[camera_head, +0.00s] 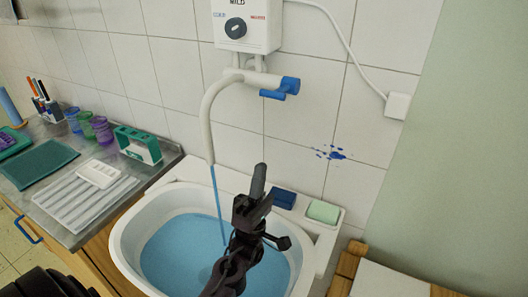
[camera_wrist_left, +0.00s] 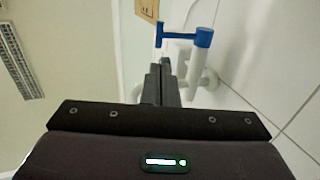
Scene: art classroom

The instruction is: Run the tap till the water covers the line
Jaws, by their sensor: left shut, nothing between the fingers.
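The white tap (camera_head: 212,105) curves out from the wall below a water heater. Its blue handle (camera_head: 283,89) sits at the right end and also shows in the left wrist view (camera_wrist_left: 203,38). A thin blue stream (camera_head: 216,195) runs from the spout into the white basin (camera_head: 128,240). Blue water (camera_head: 180,245) covers the basin's bottom; I cannot make out a line on the wall. My left gripper (camera_head: 259,180) is shut and empty, in front of and below the handle, apart from it. Its closed fingers show in the left wrist view (camera_wrist_left: 160,80). My left arm hides part of the water.
The heater (camera_head: 246,25) hangs above the tap. A blue sponge (camera_head: 284,198) and a green soap (camera_head: 323,212) lie behind the basin at right. A counter at left holds cups (camera_head: 102,130), a green-and-white box (camera_head: 138,146) and a ridged white tray (camera_head: 80,200).

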